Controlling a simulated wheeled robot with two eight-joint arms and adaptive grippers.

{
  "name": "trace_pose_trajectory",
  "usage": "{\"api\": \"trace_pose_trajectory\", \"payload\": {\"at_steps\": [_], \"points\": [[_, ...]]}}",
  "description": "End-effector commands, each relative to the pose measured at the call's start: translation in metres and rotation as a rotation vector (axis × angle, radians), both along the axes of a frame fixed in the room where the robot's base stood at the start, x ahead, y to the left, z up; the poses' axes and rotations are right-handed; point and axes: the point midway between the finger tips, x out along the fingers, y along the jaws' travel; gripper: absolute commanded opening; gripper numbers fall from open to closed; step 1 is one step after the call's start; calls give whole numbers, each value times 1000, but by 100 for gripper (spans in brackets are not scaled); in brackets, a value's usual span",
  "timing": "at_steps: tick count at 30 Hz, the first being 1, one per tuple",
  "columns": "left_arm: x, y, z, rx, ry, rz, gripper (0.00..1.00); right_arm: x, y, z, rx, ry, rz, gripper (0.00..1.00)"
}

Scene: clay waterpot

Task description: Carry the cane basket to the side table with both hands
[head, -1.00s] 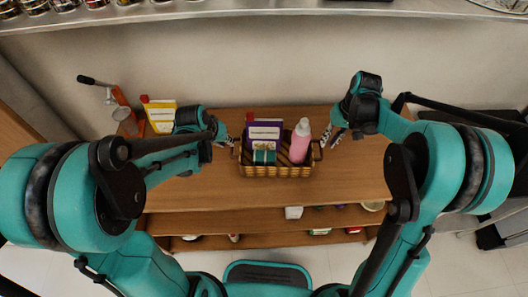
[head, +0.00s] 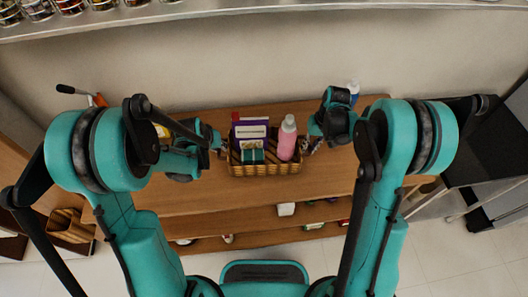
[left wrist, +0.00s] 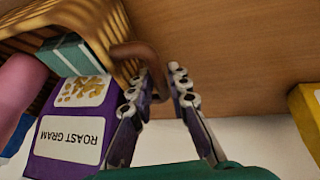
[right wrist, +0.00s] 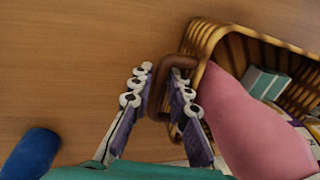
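The cane basket (head: 265,170) stands on the wooden table (head: 210,195), holding a purple box (head: 250,131), a teal box (head: 251,157) and a pink bottle (head: 287,138). My left gripper (head: 219,147) is at its left handle; in the left wrist view the fingers (left wrist: 157,85) lie close on both sides of the brown handle (left wrist: 140,52) and appear shut on it. My right gripper (head: 309,146) is at the right handle; in the right wrist view the fingers (right wrist: 160,90) likewise appear shut on that handle (right wrist: 166,65). Contact is partly hidden by the fingers.
A yellow box (left wrist: 308,115) is beyond my left gripper. The table's lower shelves hold small items. Another brown woven container (head: 70,225) is at the lower left. A dark-topped stand (head: 480,150) is at the right.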

Motion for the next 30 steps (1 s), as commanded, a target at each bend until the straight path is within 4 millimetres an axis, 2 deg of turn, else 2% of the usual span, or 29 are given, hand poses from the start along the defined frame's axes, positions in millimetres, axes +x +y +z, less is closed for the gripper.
{"api": "trace_pose_trajectory", "payload": {"at_steps": [11,13,14,30], "points": [[2,-1,-5,0,0,0,17,0,1,-5,0,0,0,17],[2,-1,-5,0,0,0,1,0,1,-5,0,0,0,1],[2,-1,-5,0,0,0,0,0,1,-5,0,0,0,0],[2,-1,-4,0,-1,0,0,0,1,-4,1,0,0,0]]}}
